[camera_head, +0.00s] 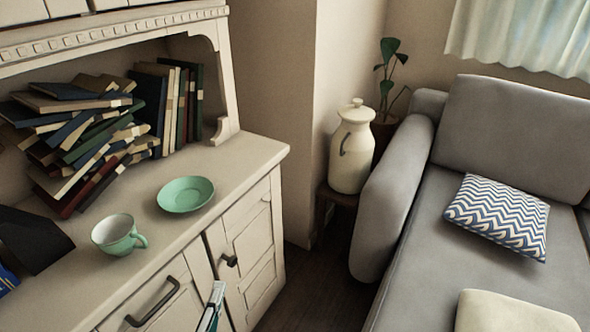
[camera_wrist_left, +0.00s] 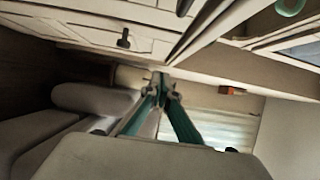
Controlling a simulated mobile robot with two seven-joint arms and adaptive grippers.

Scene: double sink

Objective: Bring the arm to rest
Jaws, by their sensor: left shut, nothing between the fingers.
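My left gripper (camera_head: 214,297) shows only as a small teal and white tip at the bottom edge of the head view, in front of the cabinet doors. In the left wrist view its teal fingers (camera_wrist_left: 163,85) meet at their tips, with nothing between them. It is shut and empty, and apart from the cup and the saucer. My right gripper is in neither view.
A green cup (camera_head: 117,234) and a green saucer (camera_head: 186,194) stand on the cabinet top (camera_head: 245,150). Books (camera_head: 85,135) are heaped behind them. A cream milk can (camera_head: 352,148) stands beside the grey sofa (camera_head: 400,190), which carries a patterned cushion (camera_head: 498,215).

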